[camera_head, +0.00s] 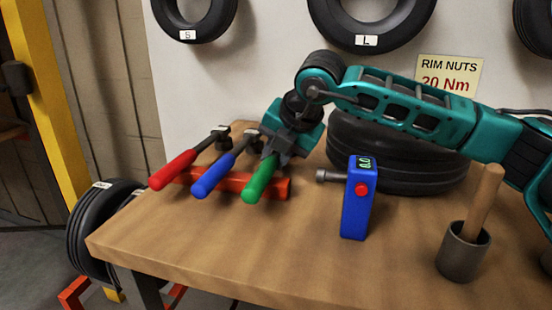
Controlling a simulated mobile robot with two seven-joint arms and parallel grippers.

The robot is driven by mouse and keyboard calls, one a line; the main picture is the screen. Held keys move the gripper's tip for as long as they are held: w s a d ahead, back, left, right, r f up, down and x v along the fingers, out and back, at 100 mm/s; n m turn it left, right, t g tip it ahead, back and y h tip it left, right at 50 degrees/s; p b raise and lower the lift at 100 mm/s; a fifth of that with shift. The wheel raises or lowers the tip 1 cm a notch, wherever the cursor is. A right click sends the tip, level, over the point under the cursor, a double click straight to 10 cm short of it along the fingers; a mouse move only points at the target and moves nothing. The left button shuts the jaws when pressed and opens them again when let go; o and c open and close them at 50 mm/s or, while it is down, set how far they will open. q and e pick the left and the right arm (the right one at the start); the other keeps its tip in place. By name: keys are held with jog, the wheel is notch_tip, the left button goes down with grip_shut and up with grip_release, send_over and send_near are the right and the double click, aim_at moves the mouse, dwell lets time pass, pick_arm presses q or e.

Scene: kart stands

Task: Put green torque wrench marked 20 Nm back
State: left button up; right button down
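The green-handled torque wrench (261,180) lies over the orange rack (225,184), to the right of a blue-handled wrench (211,176) and a red-handled wrench (173,169). Its handle points toward the front of the table, and its head end is hidden by my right gripper. No marking can be read on it. My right gripper (277,152) reaches down from above at the shaft behind the green handle. Its dark fingers are at the shaft, but whether they are closed on it cannot be made out. My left gripper is out of view.
A blue box with a display and red button (358,200) stands right of the rack. Tyres (400,160) lie behind it. A dark cup (463,252) holds a wooden-handled tool. A "RIM NUTS 20 Nm" sign (448,75) hangs on the wall. The front tabletop is clear.

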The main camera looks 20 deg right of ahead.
jog(key=shift+f, duration=0.1)
jog(key=c, duration=1)
grip_release()
jog(key=shift+o, duration=0.2)
jog(key=shift+s+r, duration=0.1)
jog(key=shift+r, duration=0.2)
jog(key=p+v, duration=0.2)
jog(key=v, duration=0.9)
jog(key=shift+s+r, duration=0.2)
jog(key=shift+f, duration=0.1)
